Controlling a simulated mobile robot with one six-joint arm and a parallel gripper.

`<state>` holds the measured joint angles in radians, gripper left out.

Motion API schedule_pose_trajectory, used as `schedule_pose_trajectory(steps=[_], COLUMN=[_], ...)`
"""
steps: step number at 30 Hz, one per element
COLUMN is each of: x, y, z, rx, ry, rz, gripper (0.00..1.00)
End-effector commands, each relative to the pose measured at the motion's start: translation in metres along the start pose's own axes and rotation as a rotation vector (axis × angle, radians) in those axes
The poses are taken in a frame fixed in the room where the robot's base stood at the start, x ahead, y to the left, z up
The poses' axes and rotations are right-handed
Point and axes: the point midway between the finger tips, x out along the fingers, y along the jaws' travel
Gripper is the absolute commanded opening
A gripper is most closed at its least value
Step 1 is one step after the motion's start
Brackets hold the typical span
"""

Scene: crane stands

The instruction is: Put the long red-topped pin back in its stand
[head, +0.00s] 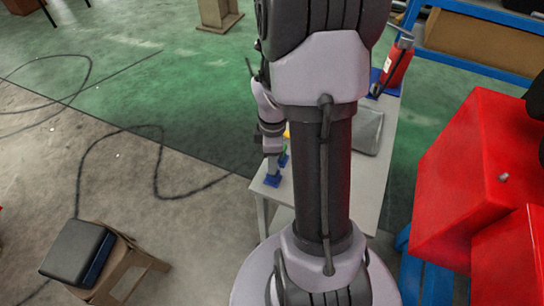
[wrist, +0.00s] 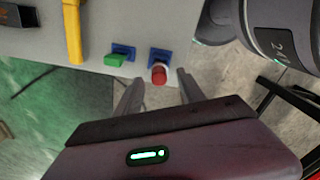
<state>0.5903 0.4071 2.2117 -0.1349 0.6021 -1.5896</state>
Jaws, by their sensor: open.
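In the wrist view, the red-topped pin (wrist: 159,74) shows as a short red cylinder with a pale rim, close to the table's edge. It overlaps a blue stand (wrist: 160,53) in the picture; I cannot tell whether it sits in it. My gripper (wrist: 158,79) is open, with one finger on each side of the red top and gaps visible. The pin's lower part is hidden. In the head view, a blue stand (head: 272,181) shows at the table's left edge below my gripper; the red top cannot be made out there.
A green block (wrist: 115,60) by another blue stand (wrist: 124,49) and a yellow bar (wrist: 73,30) are left of the pin. The grey table (head: 372,185) also bears a grey pouch (head: 368,130) and a red bottle (head: 397,66). Red boxes (head: 465,165) stand at right.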

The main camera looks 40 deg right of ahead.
Motion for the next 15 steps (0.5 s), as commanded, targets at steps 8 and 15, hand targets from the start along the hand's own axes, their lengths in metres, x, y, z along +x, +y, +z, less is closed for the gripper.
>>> schedule_pose_trajectory(steps=[8, 15], x=[-0.015, -0.043], y=[0.000, 0.000], z=[0.000, 0.000], rx=[0.000, 0.000], ry=[0.000, 0.000], rz=[0.000, 0.001], gripper=[0.46, 0.46])
